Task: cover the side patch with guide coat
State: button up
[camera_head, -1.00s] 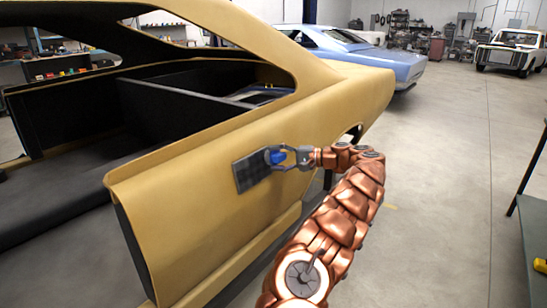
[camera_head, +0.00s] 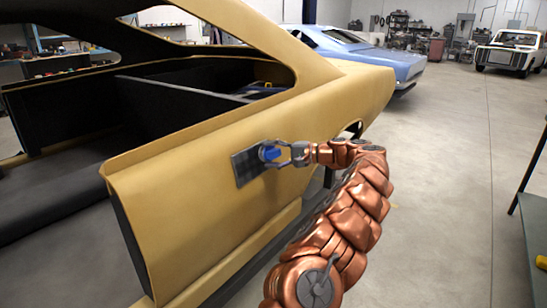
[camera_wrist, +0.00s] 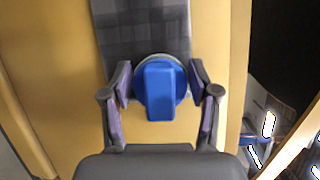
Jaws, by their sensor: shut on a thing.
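The side patch (camera_head: 246,169) is a dark grey rectangle with a faint checker of lighter and darker squares on the tan car's side panel. It also shows at the top of the wrist view (camera_wrist: 140,30). My gripper (camera_wrist: 158,82) is shut on a blue applicator with a raised grip and round base (camera_wrist: 160,90). In the head view, my gripper (camera_head: 277,153) holds the applicator (camera_head: 269,152) at the patch's right edge. The base overlaps the patch's end in the wrist view. Contact with the surface is hidden.
The tan car shell (camera_head: 190,210) fills the left and has an open cabin. A blue car (camera_head: 360,62) stands behind it. A green table (camera_head: 535,210) is at the right edge. The concrete floor (camera_head: 450,180) between is clear.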

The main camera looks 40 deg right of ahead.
aim_at(245, 163)
jog(key=shift+s+a+b, duration=0.25)
jog(key=shift+a+b, duration=0.45)
jog(key=shift+a, duration=0.4)
jog(key=shift+s+a+b, duration=0.3)
jog(key=shift+a+b, duration=0.4)
jog(key=shift+a, duration=0.35)
jog(key=shift+s+a+b, duration=0.25)
jog(key=shift+a+b, duration=0.45)
jog(key=shift+a, duration=0.55)
jog(key=shift+a, duration=0.1)
jog(key=shift+s+a+b, duration=0.2)
jog(key=shift+a+b, duration=0.2)
jog(key=shift+a, duration=0.65)
jog(key=shift+s+a+b, duration=0.2)
jog(key=shift+a+b, duration=0.2)
jog(key=shift+a, duration=0.65)
jog(key=shift+s+a+b, duration=0.2)
jog(key=shift+a+b, duration=0.2)
jog(key=shift+a, duration=0.65)
jog(key=shift+f, duration=0.1)
jog(key=shift+s, duration=0.15)
jog(key=shift+s+d+r+b, duration=0.15)
jog(key=shift+s+d+r, duration=0.05)
jog(key=shift+s, duration=0.7)
jog(key=shift+s+d+r+b, duration=0.15)
jog(key=shift+s+d, duration=0.1)
jog(key=shift+s, duration=0.65)
jog(key=shift+s+d+r+b, duration=0.15)
jog(key=shift+s+d+r, duration=0.05)
jog(key=shift+s, duration=0.7)
